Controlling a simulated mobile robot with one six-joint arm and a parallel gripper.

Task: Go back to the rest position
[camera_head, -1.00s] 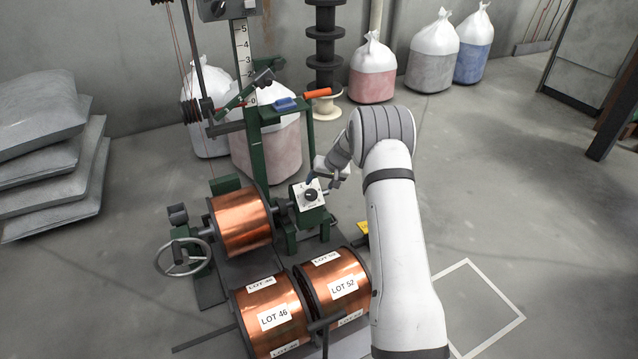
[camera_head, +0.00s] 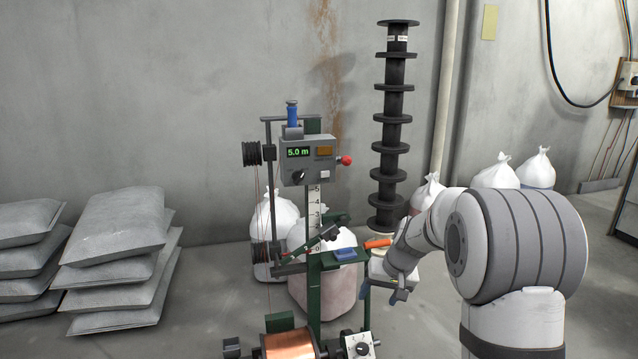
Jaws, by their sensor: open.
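My gripper (camera_head: 382,293) is in the lower right part of the head view, with its blue-tipped fingers apart and nothing between them. It hangs in front of the bench machine, above and to the right of the white box with a black knob (camera_head: 361,346), and shows apart from it. My arm bends in from the right. The copper spool (camera_head: 290,345) on the machine shows only its top at the bottom edge. The control box (camera_head: 308,160) reads 5.0 m and has a red knob at its right.
Grey sacks (camera_head: 125,250) are stacked at the left. A tall black spool stack (camera_head: 391,130) stands by the back wall. White-topped bags (camera_head: 497,175) stand behind my arm. An orange handle (camera_head: 378,243) is close to my gripper. Floor between sacks and machine is clear.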

